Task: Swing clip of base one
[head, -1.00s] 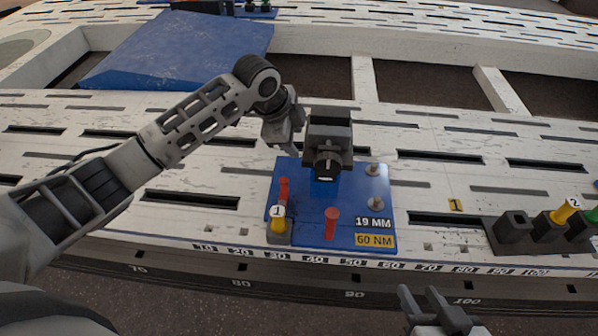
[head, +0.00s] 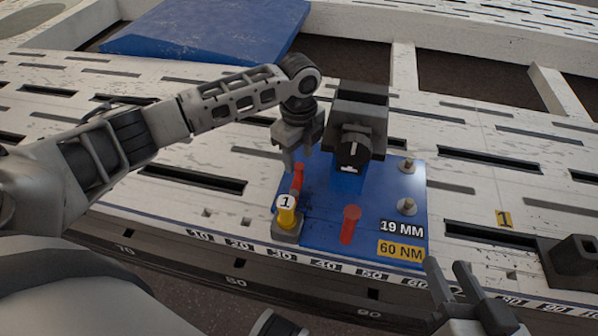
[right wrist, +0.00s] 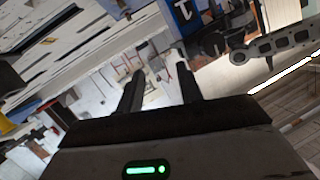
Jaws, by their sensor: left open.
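The blue base (head: 390,190) lies on the white slotted bench, with 19 MM and 60 NM labels. A dark block with a round knob (head: 354,150) stands at its back. I cannot tell which red piece is the clip. My left gripper (head: 297,166) is open, fingers pointing down just above the left red piece; contact is unclear. My right gripper (head: 447,275) is open and empty at the front right; it also shows in the right wrist view (right wrist: 160,85).
Two grey studs stand on the base's right side, the nearer one (head: 407,206) close to the labels. A dark holder (head: 575,262) is at the right edge. A large blue panel (head: 215,30) lies at the back left. A yellow 1 marker (head: 504,219) is on the bench.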

